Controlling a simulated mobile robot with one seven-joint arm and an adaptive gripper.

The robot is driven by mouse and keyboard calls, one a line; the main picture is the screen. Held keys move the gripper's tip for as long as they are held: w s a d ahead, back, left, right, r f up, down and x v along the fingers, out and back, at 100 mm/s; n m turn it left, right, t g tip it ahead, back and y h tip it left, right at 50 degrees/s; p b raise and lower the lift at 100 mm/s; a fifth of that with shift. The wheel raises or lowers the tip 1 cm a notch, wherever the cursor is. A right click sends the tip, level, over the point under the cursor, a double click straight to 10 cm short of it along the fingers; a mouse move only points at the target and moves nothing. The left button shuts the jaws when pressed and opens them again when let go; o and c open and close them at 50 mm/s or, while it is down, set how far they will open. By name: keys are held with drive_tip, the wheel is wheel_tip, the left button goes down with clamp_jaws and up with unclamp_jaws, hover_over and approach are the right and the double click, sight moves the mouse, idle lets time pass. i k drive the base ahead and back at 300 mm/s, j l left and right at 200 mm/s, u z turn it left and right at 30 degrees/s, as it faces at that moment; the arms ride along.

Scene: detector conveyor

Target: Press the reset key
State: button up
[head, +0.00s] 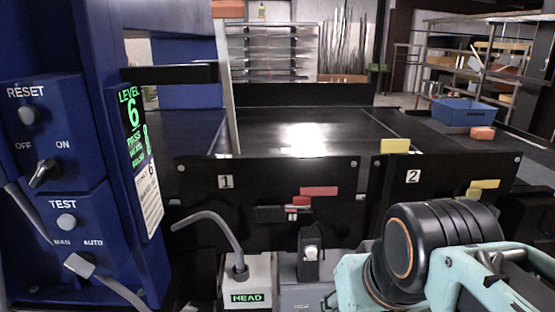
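The reset key (29,115) is a round grey button under the white RESET label on the blue panel (75,195) at the far left. Nothing covers it in the head view. My arm shows at the lower right, well apart from the panel. My gripper does not show in this view.
Below the reset key are an OFF/ON knob (43,173), a TEST button (66,221) and a MAN/AUTO switch (78,265). A HEAD box (258,280) stands at bottom centre. A black conveyor (250,140) lies behind, with a blue bin (465,112) at right.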

sight(29, 114)
drive_tip(key=j+z, duration=0.5)
drive_tip(key=j, duration=0.8)
drive_tip(key=u, duration=1.45)
drive_tip(key=k+j, duration=0.05)
